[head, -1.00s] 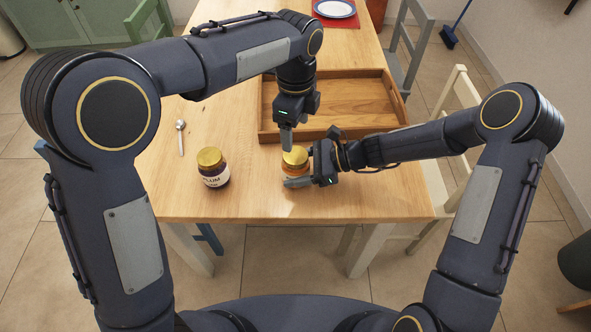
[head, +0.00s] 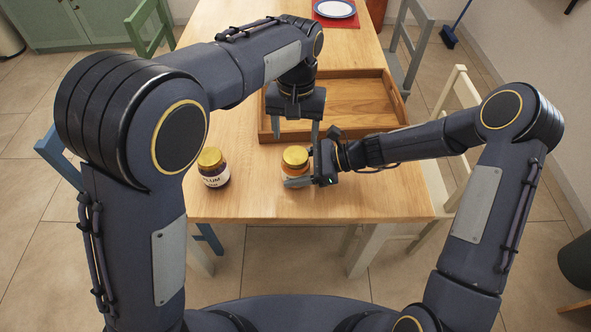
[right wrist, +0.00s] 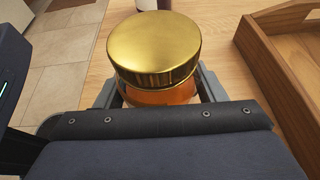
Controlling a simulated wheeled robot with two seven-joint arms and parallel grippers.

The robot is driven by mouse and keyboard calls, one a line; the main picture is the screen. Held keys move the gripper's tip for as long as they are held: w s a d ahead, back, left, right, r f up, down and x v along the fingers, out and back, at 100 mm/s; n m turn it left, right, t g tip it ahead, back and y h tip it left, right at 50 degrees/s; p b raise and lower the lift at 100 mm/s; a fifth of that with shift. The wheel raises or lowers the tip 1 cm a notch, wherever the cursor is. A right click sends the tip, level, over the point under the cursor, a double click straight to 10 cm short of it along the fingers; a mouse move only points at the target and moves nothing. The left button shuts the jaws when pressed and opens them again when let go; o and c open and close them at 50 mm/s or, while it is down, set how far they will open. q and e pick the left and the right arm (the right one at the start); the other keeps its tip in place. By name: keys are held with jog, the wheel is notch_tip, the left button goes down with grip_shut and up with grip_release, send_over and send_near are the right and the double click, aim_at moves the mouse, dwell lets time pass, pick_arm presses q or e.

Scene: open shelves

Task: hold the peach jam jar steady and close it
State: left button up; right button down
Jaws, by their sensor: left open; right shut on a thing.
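The peach jam jar (head: 294,171) stands upright near the table's front edge, with orange contents and a gold lid (head: 295,155) on top. In the right wrist view the lid (right wrist: 154,45) sits on the jar's mouth; I cannot tell how tight it is. My right gripper (head: 297,181) is shut on the jar's body from the right, below the lid. My left gripper (head: 295,132) is open and empty, pointing down above and slightly behind the lid, with its fingers spread left and right and apart from it. The jar's label is hidden.
A plum jar (head: 214,172) with a gold lid stands to the left of the peach jar. A wooden tray (head: 392,88) lies just behind my grippers. The table's front edge (head: 260,221) is close. Bare table lies between the two jars.

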aim_at(296, 155)
pick_arm(q)
jog(key=n, duration=0.5)
jog(key=shift+r, duration=0.2)
jog(key=n, duration=0.5)
jog(key=shift+w+r+n, duration=0.15)
jog(key=shift+r+n, duration=0.1)
jog(key=shift+n, duration=0.15)
jog(key=shift+f, duration=0.1)
jog(key=shift+f, duration=3.9)
jog(key=shift+c, duration=0.4)
jog(key=c, duration=0.7)
jog(key=m, duration=0.3)
jog(key=o, duration=1.1)
jog(key=shift+d, duration=0.1)
